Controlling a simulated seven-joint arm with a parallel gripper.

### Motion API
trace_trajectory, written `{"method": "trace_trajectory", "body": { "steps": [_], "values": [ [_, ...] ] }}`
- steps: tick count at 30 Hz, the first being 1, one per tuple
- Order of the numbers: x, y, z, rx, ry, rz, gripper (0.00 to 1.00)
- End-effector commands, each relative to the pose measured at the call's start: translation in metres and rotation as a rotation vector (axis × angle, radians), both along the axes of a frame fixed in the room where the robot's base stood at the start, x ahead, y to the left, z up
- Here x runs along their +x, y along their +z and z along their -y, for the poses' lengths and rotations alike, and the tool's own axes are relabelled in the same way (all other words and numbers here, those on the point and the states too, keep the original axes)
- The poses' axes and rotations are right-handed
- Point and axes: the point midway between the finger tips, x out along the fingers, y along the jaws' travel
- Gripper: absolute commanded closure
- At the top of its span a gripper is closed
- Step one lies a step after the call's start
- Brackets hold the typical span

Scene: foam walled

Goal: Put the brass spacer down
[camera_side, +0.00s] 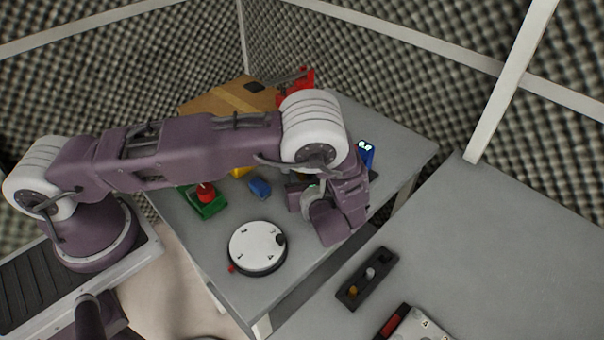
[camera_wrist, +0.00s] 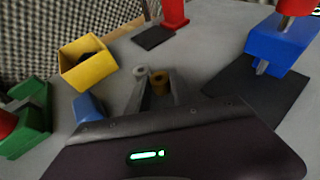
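In the wrist view the brass spacer (camera_wrist: 159,79) is a small gold-brown ring between the tips of my gripper (camera_wrist: 157,84). Both fingers close in on its sides, and it appears gripped. A pale grey ring (camera_wrist: 140,73) is close to its left, by the left finger. The gap between the spacer and the grey tabletop cannot be judged. In the side view my wrist hangs over the table, and the fingertips and spacer are hidden behind it.
A yellow open bin (camera_wrist: 88,62) and a blue block (camera_wrist: 88,106) stand left of the fingers. A green block with a red top (camera_side: 205,197) and a white round disc (camera_side: 258,247) are nearer the table's left side.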

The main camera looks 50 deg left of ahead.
Motion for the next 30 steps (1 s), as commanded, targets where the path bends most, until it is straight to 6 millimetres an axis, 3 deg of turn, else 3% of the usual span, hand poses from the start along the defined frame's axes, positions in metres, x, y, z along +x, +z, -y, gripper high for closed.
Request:
{"method": "trace_trajectory", "body": {
  "steps": [3, 13, 24, 30],
  "values": [
    [0.0, 0.0, 0.0, 0.0, 0.0, 0.0, 0.54],
    [-0.001, 0.004, 0.002, -0.001, -0.001, 0.0, 0.54],
    [-0.045, 0.039, 0.074, -0.002, -0.003, 0.0, 0.54],
    [-0.057, 0.049, 0.094, 0.0, -0.001, 0.0, 0.54]
  ]
}}
